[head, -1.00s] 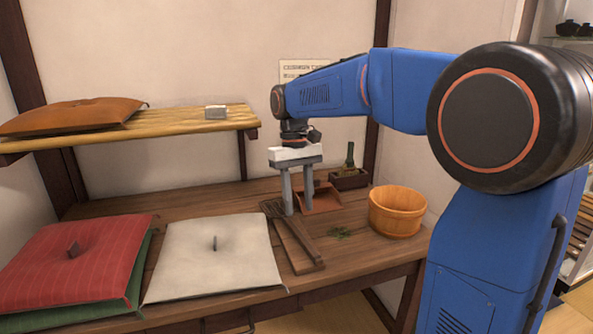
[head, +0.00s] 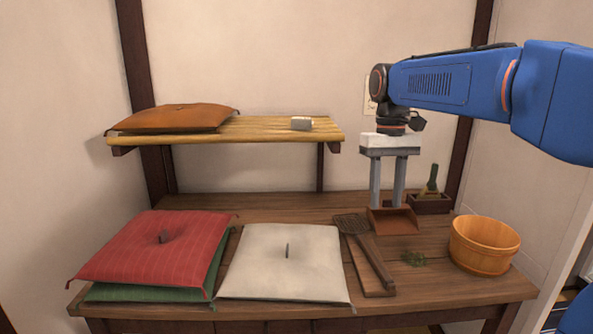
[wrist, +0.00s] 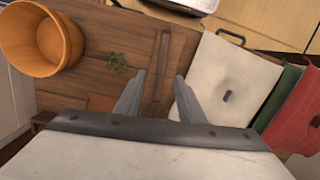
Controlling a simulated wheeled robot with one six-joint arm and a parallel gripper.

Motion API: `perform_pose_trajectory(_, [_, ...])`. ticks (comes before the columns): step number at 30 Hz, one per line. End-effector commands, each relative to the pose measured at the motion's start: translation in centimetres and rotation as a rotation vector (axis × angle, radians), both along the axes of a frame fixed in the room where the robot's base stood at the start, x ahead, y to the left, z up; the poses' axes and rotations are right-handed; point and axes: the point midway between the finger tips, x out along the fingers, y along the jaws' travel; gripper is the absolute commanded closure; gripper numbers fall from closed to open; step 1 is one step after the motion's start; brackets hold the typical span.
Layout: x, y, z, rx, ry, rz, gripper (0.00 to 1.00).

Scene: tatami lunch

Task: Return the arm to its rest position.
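My gripper (head: 387,205) points straight down above the back right of the wooden table (head: 300,205). Its two grey fingers are apart with nothing between them. In the head view the fingertips are in front of a brown dustpan (head: 402,221); whether they touch it I cannot tell. In the wrist view my gripper (wrist: 156,98) is also open, with bare table and a dark wooden tool (wrist: 162,70) seen between and beyond the fingers. My blue arm reaches in from the right.
A wooden tub (head: 484,245) stands at the right, near green sprigs (head: 413,258). A white cushion (head: 283,264) and a red cushion (head: 155,248) on a green one (head: 150,293) lie left.

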Motion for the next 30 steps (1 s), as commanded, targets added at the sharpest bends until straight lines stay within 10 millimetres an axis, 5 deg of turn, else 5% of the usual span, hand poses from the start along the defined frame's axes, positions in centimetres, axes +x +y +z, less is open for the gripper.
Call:
perform_pose_trajectory(14, [-11.8, -3.0, -5.4, 0.014, -0.234, -0.052, 0.64])
perform_pose_trajectory(30, [-22.6, -4.9, -15.5, 0.019, -0.484, -0.103, 0.64])
